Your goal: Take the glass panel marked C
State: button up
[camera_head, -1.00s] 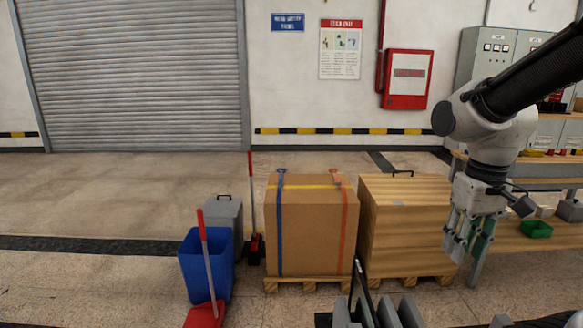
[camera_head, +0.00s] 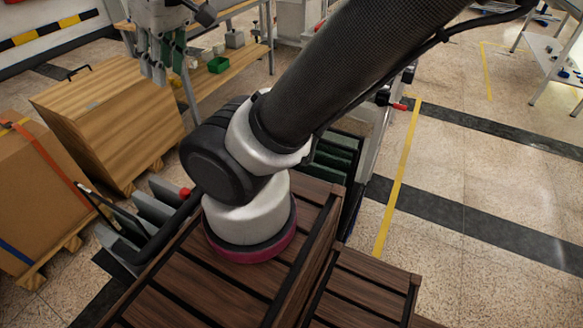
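No glass panel with a readable C mark shows in the head view. Several dark green upright sheets (camera_head: 338,158) stand close together behind my arm, partly hidden by it; I cannot tell whether they are glass, and no letter shows. My gripper (camera_head: 160,72) hangs at the upper left, cut by the top edge, with its fingers pointing down. It appears in front of the wooden bench and above the plywood crate. I see nothing clearly held, and the finger gap is too small to judge.
A plywood crate (camera_head: 110,125) and a strapped cardboard box (camera_head: 30,180) stand on pallets at left. Several grey upright slabs (camera_head: 150,208) lie nearer. A bench (camera_head: 235,65) holds a green bin (camera_head: 218,65).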

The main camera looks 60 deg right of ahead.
aim_at(333, 163)
jog(key=k+j+z, duration=0.15)
jog(key=z, duration=0.3)
jog(key=k+j+z, duration=0.1)
jog(key=z, duration=0.35)
jog(key=i+z, duration=0.15)
jog(key=z, duration=0.9)
jog(key=k+l+u, duration=0.15)
jog(key=k+l, duration=0.15)
